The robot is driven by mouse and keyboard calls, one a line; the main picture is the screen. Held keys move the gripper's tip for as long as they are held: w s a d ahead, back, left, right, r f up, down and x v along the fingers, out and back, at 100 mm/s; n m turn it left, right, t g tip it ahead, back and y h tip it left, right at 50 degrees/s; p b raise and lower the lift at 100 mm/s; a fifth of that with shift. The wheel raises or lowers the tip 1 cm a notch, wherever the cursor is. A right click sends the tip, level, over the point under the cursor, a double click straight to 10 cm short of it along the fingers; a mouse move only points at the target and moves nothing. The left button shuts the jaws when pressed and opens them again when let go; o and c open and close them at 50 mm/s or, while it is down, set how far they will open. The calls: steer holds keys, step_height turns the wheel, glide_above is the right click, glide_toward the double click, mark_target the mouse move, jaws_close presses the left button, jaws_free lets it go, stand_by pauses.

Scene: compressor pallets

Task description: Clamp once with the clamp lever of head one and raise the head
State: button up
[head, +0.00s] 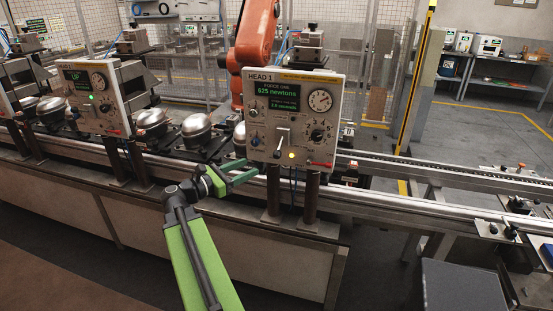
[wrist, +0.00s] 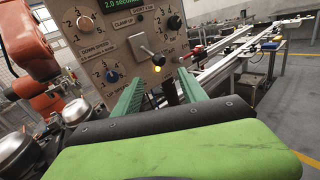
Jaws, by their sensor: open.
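The head one panel (head: 262,110) stands on two dark posts at the conveyor; its display reads 625 newtons and 2.0 seconds. The clamp lever (head: 282,138) is a short metal lever with a dark knob low on the panel; it also shows in the wrist view (wrist: 146,48), slanting down to the right. An amber lamp (head: 291,155) glows beside its knob. My gripper (head: 250,169) is open and empty, in front of the panel's lower left. In the wrist view its two green fingers (wrist: 160,76) point at the panel, with the lever's knob ahead between them, apart from them.
A second head panel (head: 92,98) with a green display stands to the left. Several silver compressor domes (head: 197,131) sit on the line between. An orange robot arm (head: 255,40) is behind head one. The conveyor rail (head: 430,182) runs on to the right. Dark floor lies in front.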

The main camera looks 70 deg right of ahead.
mark_target(278, 155)
steer(key=x, duration=1.4)
steer(key=shift+w, duration=0.15)
jaws_close()
stand_by(0.3)
